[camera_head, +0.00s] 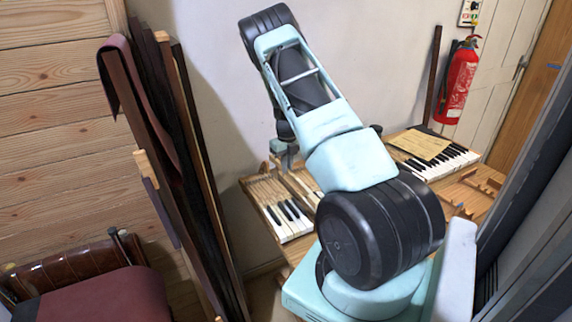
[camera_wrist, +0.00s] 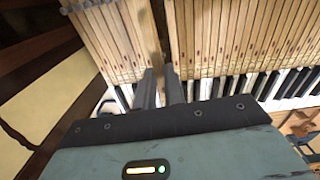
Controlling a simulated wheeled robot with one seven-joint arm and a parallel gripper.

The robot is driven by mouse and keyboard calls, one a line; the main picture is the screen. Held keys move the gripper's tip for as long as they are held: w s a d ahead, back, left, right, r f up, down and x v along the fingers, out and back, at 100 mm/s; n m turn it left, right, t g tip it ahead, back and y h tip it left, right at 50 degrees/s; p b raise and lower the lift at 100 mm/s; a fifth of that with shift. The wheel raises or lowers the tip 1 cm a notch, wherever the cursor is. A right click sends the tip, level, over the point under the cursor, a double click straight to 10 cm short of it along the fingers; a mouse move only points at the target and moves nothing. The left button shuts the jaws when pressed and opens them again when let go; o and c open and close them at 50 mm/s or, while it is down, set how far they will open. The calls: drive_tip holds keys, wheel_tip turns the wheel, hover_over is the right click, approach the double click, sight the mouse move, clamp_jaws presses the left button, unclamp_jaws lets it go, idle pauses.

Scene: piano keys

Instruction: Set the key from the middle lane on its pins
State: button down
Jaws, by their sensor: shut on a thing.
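In the wrist view my gripper (camera_wrist: 160,70) is shut on a pale wooden key stick (camera_wrist: 150,38), which stands out nearer the camera than the row beside it. A narrow dark gap (camera_wrist: 163,25) shows just right of the held key. Rows of wooden key sticks (camera_wrist: 235,40) lie on both sides, with white and black key fronts (camera_wrist: 285,82) below on the right. The front of the held key is hidden by my fingers. In the head view my gripper (camera_head: 285,152) is over the back of the left key section (camera_head: 285,215); the pins cannot be made out.
More keys (camera_head: 445,162) with a tan sheet (camera_head: 420,145) on top lie at the right of the bench. Wooden racks (camera_head: 470,190) stand near them. A fire extinguisher (camera_head: 458,82) hangs on the wall. Tall planks (camera_head: 175,130) lean at the left.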

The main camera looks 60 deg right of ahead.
drive_tip(key=shift+f+b, duration=1.6)
drive_tip(key=shift+f, duration=0.8)
drive_tip(key=shift+f+b, duration=0.3)
drive_tip(key=shift+f, duration=0.35)
drive_tip(key=shift+f, duration=0.7)
idle(0.3)
drive_tip(key=c, duration=1.9)
unclamp_jaws()
drive_tip(key=shift+o, duration=0.4)
drive_tip(key=shift+r+p, duration=0.85)
drive_tip(key=shift+r, duration=0.3)
drive_tip(key=o, duration=0.6)
drive_tip(key=shift+c, duration=0.2)
